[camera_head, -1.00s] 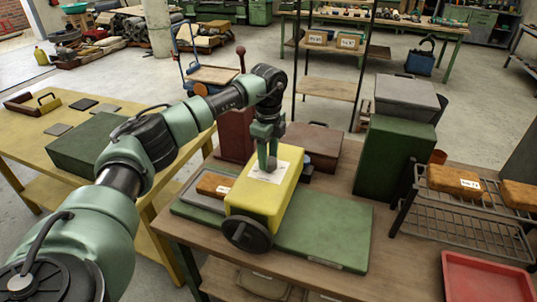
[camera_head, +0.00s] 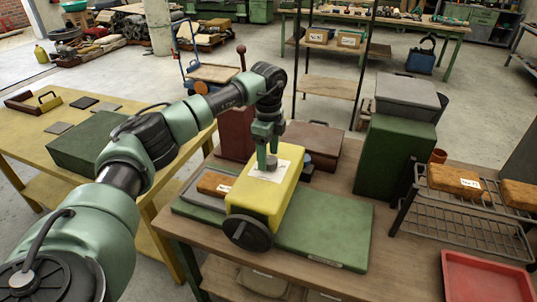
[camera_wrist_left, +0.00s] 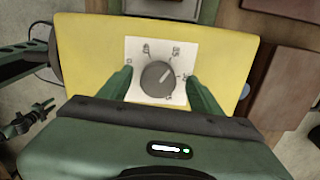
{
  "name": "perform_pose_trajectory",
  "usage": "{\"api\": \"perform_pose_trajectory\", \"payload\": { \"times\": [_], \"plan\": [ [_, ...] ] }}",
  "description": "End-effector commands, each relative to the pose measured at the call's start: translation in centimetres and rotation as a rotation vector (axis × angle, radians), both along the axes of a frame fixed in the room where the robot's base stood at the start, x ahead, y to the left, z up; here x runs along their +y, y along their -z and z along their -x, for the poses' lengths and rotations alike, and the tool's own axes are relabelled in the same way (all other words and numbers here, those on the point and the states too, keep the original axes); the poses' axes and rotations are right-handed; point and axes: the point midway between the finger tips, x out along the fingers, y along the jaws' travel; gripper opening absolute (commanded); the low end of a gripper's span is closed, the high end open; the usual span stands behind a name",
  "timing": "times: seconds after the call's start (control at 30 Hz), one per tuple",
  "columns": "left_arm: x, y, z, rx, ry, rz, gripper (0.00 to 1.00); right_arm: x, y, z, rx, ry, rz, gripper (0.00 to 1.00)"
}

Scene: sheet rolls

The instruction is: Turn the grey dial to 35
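A yellow box (camera_head: 271,197) sits on the bench with a white scale card (camera_head: 284,170) on its top. The grey dial (camera_wrist_left: 158,77) is at the middle of the card in the left wrist view. My left gripper (camera_head: 266,158) points down over the card. In the left wrist view its two green fingers (camera_wrist_left: 158,81) stand apart on either side of the dial, with a gap visible on each side. My right gripper is not in view.
A black handwheel (camera_head: 247,232) is on the box's near side. A tall green case (camera_head: 393,160) and a wire rack (camera_head: 460,228) stand to the right. An orange-brown block (camera_head: 215,184) lies left of the box.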

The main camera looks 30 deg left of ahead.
Motion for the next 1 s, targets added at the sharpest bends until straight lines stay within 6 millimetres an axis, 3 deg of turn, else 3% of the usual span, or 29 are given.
{"api": "perform_pose_trajectory", "payload": {
  "times": [0.27, 0.7, 1.0],
  "plan": [
    [-0.1, -0.5, 0.0, 0.0, 0.002, 0.001, 0.65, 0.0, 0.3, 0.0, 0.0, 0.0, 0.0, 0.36],
    [0.0, -7.0, 0.0, -0.001, 0.001, 0.001, 0.65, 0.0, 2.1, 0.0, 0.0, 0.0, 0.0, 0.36],
    [0.0, -7.8, 0.1, 0.002, 0.001, 0.001, 0.65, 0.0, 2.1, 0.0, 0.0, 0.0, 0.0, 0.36]
  ]
}}
